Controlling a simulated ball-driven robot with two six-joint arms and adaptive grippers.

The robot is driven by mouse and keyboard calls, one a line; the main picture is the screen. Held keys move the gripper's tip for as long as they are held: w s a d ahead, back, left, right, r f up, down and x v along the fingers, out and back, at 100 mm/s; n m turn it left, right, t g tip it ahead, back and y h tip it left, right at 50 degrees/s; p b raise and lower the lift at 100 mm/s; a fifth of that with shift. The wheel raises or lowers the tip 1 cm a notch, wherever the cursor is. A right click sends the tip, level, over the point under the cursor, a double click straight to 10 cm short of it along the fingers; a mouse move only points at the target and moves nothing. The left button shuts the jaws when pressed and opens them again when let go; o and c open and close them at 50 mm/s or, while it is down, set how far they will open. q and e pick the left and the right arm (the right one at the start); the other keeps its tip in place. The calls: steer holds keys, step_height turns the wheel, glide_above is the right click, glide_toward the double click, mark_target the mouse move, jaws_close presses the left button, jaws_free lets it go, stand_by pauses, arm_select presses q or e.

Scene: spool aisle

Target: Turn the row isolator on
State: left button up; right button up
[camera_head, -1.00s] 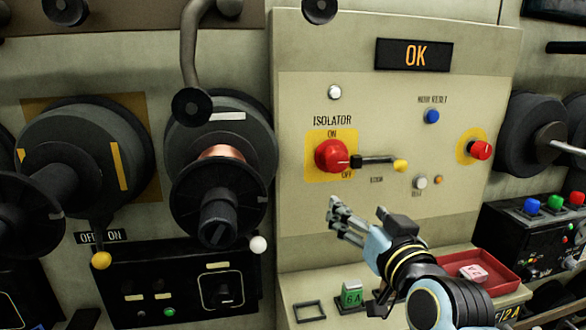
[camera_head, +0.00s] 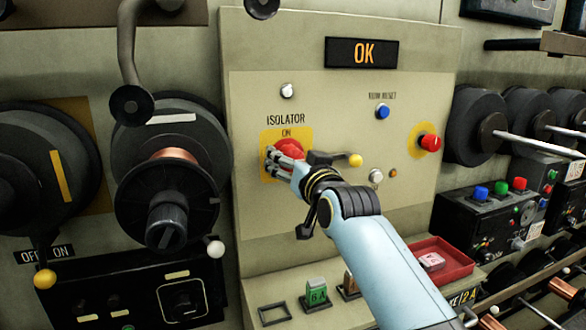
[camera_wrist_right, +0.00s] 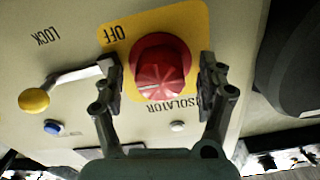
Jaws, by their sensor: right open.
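My right gripper (camera_head: 279,159) is open at the knob, with one finger on each side and small gaps. My left gripper is out of view.
A blue button (camera_head: 382,112) and another red knob (camera_head: 430,143) are to the right. Below are a green 6A block (camera_head: 316,291) and a red tray (camera_head: 450,268). Large spools (camera_head: 172,180) stand at the left.

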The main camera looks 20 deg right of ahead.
steer(key=shift+c, duration=0.3)
steer(key=c, duration=1.1)
steer(key=shift+n, duration=0.4)
steer(key=n+p, duration=0.1)
steer(key=n, duration=1.1)
steer(key=shift+n, duration=0.3)
steer(key=n, duration=0.4)
steer(key=shift+n, duration=0.3)
